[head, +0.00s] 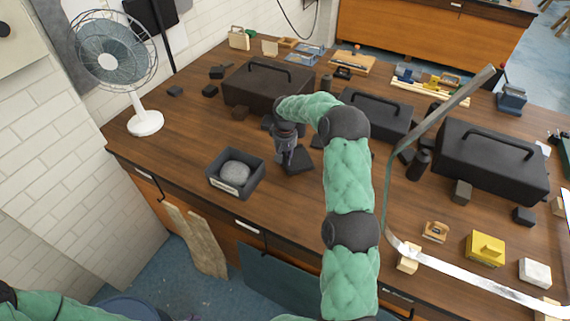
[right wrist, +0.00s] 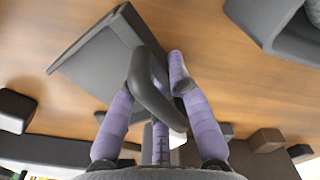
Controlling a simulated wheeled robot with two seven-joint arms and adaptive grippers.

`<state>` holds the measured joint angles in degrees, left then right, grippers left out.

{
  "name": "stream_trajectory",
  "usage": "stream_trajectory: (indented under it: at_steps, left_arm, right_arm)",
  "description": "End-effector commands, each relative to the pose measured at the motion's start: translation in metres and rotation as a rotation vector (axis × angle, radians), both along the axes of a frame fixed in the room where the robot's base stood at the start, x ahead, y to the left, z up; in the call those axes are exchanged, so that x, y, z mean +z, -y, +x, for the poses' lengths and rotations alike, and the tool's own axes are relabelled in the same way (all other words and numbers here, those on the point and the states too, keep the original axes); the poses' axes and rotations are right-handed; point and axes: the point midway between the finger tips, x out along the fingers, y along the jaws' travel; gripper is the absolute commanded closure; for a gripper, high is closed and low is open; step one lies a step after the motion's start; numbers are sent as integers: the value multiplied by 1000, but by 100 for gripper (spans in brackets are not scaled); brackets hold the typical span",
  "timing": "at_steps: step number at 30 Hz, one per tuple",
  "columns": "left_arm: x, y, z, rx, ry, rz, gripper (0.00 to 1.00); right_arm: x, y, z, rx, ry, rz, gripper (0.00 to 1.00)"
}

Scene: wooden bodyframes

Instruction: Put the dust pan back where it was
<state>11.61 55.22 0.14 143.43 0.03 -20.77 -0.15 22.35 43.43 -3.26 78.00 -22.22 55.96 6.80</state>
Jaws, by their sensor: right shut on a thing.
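The dust pan (head: 298,161) is dark grey and sits at the front middle of the wooden workbench, beside a grey bin. My right gripper (head: 284,155) points down at it, and its fingers partly hide it. In the right wrist view the pan's flat part (right wrist: 105,65) lies to the upper left and its looped handle (right wrist: 155,95) passes between the purple fingers of my right gripper (right wrist: 162,85). The gripper is shut on that handle. I cannot tell whether the pan touches the bench. My left gripper is not in view; only green left arm parts show.
The open grey bin (head: 236,174) holds a round grey object (head: 235,173) just left of the pan. Dark toolboxes (head: 267,84) (head: 375,112) (head: 490,160) stand behind and to the right. A white fan (head: 145,121) stands at the left. Small blocks lie around; the bench's left front is clear.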

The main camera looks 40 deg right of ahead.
Motion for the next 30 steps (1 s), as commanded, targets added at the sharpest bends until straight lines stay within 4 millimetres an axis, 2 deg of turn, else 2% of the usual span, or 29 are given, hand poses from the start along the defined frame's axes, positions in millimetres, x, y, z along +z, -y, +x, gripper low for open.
stream_trajectory:
  at_steps: [7,18,19,21,30]
  left_arm:
    - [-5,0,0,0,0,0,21]
    - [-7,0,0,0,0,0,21]
    - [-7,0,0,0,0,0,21]
    - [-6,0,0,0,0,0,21]
    - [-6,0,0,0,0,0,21]
  right_arm:
    - [-32,1,1,-1,-1,0,100]
    - [-36,1,1,-1,0,0,100]
    - [-36,1,1,-1,-1,0,79]
    - [-36,1,1,-1,-1,0,59]
    - [-35,1,1,-1,-1,0,58]
